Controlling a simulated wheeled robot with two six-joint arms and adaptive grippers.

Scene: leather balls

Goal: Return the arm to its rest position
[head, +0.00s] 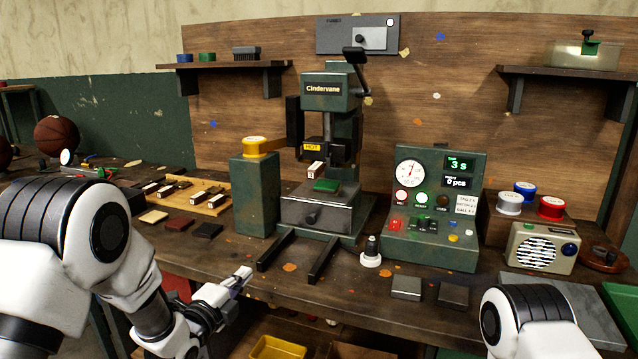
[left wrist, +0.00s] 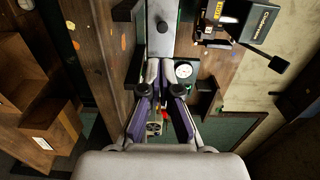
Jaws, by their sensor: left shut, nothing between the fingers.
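My left arm comes in from the left in the head view, and its gripper (head: 240,277) is by the front edge of the workbench (head: 345,295), in front of the green press (head: 333,95). The gripper is shut and holds nothing. In the left wrist view its two fingers (left wrist: 168,72) lie together, pointing toward the bench and the press's black leg. My right arm (head: 527,320) shows only as a white and black joint at the lower right; its gripper is out of the picture.
A yellow-topped green post (head: 255,190) stands left of the press. A control box (head: 430,210) with a dial and a radio (head: 541,248) stand to the right. A small dark-knobbed stamp (head: 371,252) and metal blocks (head: 406,288) lie near the front edge. A yellow bin (head: 278,348) is below.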

